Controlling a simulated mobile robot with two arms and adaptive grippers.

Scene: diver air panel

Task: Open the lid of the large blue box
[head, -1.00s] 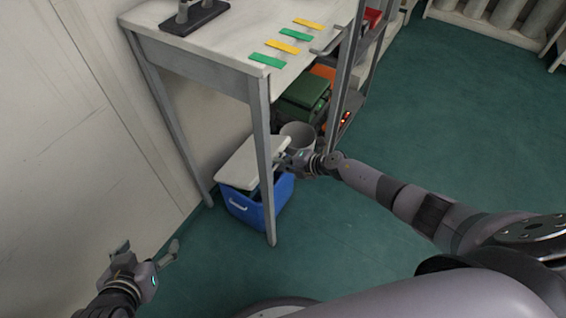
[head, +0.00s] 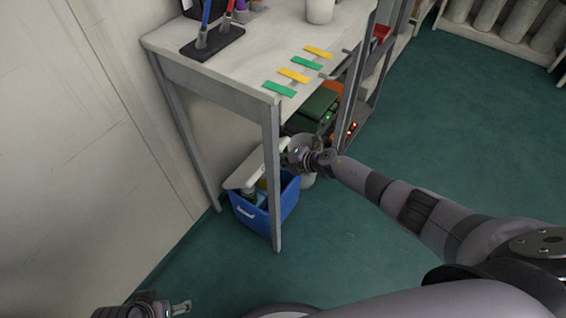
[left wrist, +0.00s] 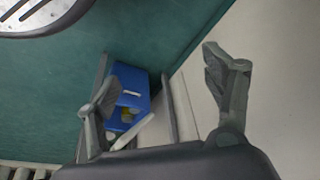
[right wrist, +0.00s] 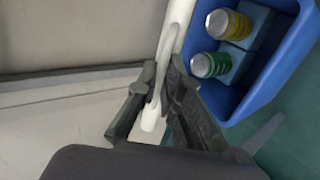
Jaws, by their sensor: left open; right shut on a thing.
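The large blue box (head: 275,212) stands on the floor under the workbench. Its white lid (head: 240,176) is raised and tilted, leaving the box partly open. My right gripper (head: 286,160) is shut on the lid's edge; in the right wrist view the fingers (right wrist: 160,92) clasp the white lid (right wrist: 178,25).
The workbench (head: 215,75) stands over the box, with a front leg (head: 274,185) close to it. Yellow and green tags lie on its top. A green box (head: 314,108) sits to the right, behind my right gripper. The green floor (head: 340,240) in front is clear.

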